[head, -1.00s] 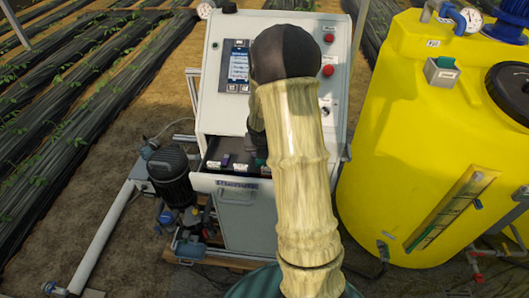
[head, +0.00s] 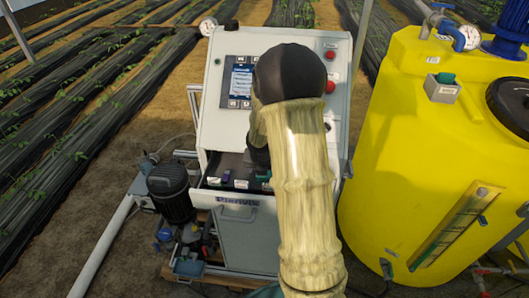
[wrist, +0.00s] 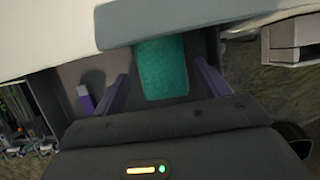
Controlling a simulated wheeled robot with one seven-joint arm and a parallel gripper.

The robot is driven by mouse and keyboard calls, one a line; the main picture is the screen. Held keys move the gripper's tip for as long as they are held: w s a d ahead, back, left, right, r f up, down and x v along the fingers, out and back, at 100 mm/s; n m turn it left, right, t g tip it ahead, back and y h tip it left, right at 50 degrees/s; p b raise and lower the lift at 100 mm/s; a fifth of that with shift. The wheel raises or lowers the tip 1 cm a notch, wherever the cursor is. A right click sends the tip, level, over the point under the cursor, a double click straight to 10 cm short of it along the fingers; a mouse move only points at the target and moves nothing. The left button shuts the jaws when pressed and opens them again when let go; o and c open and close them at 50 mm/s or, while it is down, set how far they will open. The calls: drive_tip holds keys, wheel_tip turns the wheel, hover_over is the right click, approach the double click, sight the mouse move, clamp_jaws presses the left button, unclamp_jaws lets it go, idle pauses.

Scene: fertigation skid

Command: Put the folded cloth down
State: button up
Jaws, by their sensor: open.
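The folded cloth (wrist: 162,68) is a green, textured rectangle lying in the open drawer of the white cabinet. My gripper (wrist: 160,72) is open, with one purple finger on each side of the cloth and a visible gap to it. The cloth's far end is hidden under the pale cabinet edge in the wrist view. In the head view a small green edge (head: 264,177) shows in the drawer (head: 238,199) beside my arm, which hides most of that side and my gripper.
A small purple-and-white item (wrist: 86,98) lies in the drawer left of the fingers. The control cabinet (head: 222,110) rises right behind the drawer. A yellow tank (head: 400,150) stands to the right, a dark pump (head: 170,190) and white pipe to the left.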

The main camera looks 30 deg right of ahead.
drive_tip(key=p+v, duration=0.2)
drive_tip(key=v, duration=1.4)
drive_tip(key=shift+s+d+r, duration=0.25)
drive_tip(key=shift+d+r, duration=0.05)
drive_tip(key=s+a+f+m, duration=0.1)
drive_tip(key=s+a+m, duration=0.3)
drive_tip(key=m, duration=0.5)
drive_tip(key=s+a+f+m+y, duration=0.1)
drive_tip(key=s+a+m, duration=0.3)
drive_tip(key=m, duration=0.6)
drive_tip(key=s+a+f+m+g+y, duration=0.1)
drive_tip(key=s+a+m, duration=0.3)
drive_tip(key=m, duration=0.6)
drive_tip(key=shift+s+a+f, duration=0.15)
drive_tip(key=shift+s+f, duration=0.5)
drive_tip(key=shift+f, duration=0.15)
drive_tip(key=b+x, duration=0.2)
drive_tip(key=s+b+x, duration=0.1)
drive_tip(key=b+x, duration=0.1)
drive_tip(key=shift+a+f, duration=0.1)
drive_tip(key=shift+f, duration=0.2)
